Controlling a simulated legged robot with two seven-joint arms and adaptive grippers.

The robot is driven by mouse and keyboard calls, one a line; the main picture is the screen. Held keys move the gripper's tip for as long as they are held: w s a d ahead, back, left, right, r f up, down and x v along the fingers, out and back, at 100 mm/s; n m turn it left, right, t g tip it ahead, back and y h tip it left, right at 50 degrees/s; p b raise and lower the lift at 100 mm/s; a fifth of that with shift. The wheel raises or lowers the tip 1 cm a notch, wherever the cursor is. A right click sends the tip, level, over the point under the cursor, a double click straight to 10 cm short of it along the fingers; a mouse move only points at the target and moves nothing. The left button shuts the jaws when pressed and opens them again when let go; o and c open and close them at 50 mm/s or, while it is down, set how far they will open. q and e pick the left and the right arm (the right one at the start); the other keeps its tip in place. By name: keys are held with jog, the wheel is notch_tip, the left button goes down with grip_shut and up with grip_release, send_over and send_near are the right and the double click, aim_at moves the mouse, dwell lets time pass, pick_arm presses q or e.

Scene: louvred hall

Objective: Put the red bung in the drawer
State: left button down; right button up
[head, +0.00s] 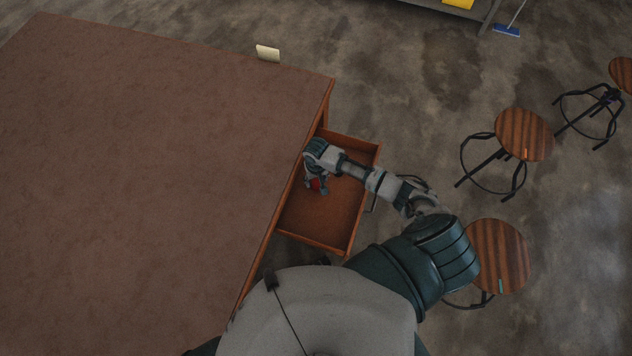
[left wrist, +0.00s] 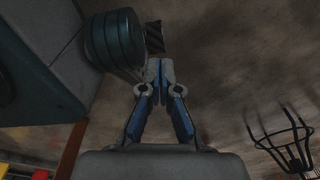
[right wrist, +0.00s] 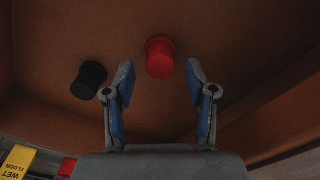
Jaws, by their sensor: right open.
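The red bung (right wrist: 160,57) is in the open drawer (head: 315,222), on its brown floor. A bit of the bung (head: 316,184) shows in the head view below my right gripper (head: 317,188). In the right wrist view my right gripper (right wrist: 160,68) is open, its two fingers apart on either side of the bung, with visible gaps to it. My left gripper (left wrist: 160,68) shows only in its own wrist view, its fingertips together with nothing seen between them.
A black bung (right wrist: 88,80) lies in the drawer left of the red one. Stools (head: 524,134) (head: 498,256) stand to the right on the open floor.

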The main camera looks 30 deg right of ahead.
aim_at(316, 182)
pick_arm(q)
jog(key=s, duration=0.1)
jog(key=s+p, duration=0.1)
jog(key=s, duration=0.1)
jog(key=s+a, duration=0.1)
jog(key=shift+s+a+f, duration=0.1)
jog(key=shift+s+f, duration=0.2)
jog(key=shift+f, duration=0.1)
pick_arm(e)
notch_tip(316, 182, up, 9)
jog(key=shift+a, duration=0.15)
jog(key=shift+f, duration=0.1)
